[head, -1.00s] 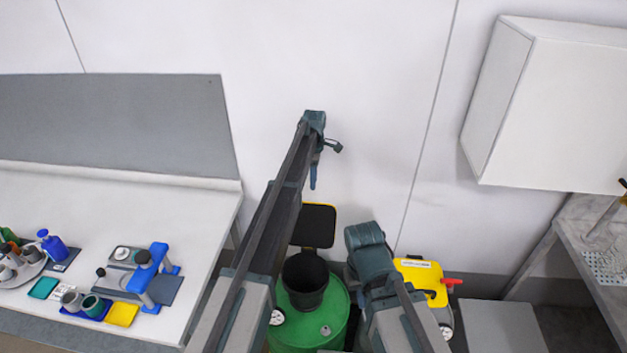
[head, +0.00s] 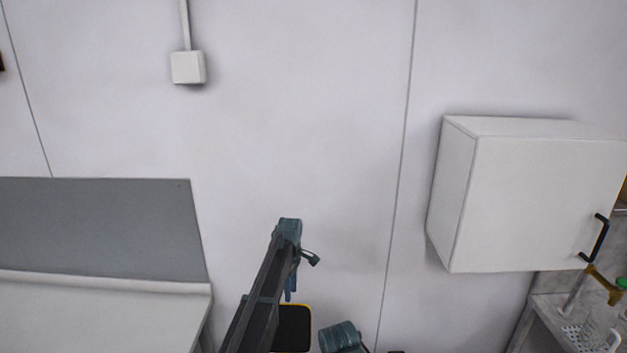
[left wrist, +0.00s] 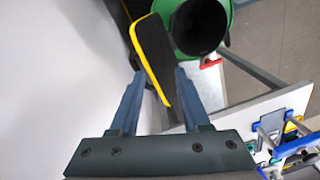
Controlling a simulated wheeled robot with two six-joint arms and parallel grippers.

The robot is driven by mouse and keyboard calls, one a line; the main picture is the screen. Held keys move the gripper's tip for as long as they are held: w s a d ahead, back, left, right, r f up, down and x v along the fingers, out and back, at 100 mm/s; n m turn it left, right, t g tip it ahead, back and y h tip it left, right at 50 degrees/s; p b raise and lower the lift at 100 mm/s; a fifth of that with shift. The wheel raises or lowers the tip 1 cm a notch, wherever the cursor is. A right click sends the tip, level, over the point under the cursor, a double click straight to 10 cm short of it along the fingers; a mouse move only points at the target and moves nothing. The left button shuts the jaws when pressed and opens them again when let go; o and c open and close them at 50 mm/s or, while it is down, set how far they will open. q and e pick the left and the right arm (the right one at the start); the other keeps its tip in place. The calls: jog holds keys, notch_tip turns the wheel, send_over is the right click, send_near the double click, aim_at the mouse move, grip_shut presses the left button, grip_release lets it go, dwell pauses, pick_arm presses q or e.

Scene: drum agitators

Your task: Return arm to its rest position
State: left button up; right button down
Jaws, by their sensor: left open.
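My left arm reaches up from the bottom of the head view. Its gripper (head: 291,290) hangs fingers down in front of the white wall. In the left wrist view the two blue fingers (left wrist: 159,74) are apart with nothing held between them. A black panel with a yellow edge (head: 292,330) is below the gripper, and it also shows beyond the fingers in the left wrist view (left wrist: 152,50). Part of my right arm shows at the bottom of the head view; its gripper is out of view.
A green drum (left wrist: 235,8) with a black round opening (left wrist: 200,27) stands below. A white bench (head: 100,322) is at left, and a white wall cabinet (head: 540,200) at right. A wall box (head: 188,67) is up high. The wall between is clear.

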pick_arm(q)
jog(key=s+d+f+m+b, duration=0.1)
jog(key=s+m, duration=0.5)
jog(key=s, duration=0.6)
jog(key=s+d+f+m+b, duration=0.1)
jog(key=s+f+m+b, duration=0.3)
jog(key=s, duration=0.8)
jog(key=s+d+f+m+y+b, duration=0.1)
jog(key=s+f+m+b, duration=0.2)
jog(key=s+m, duration=0.5)
jog(key=s+f, duration=0.1)
jog(key=s, duration=0.4)
jog(key=shift+t, duration=0.3)
jog(key=shift+d+f, duration=0.1)
jog(key=shift+d, duration=0.1)
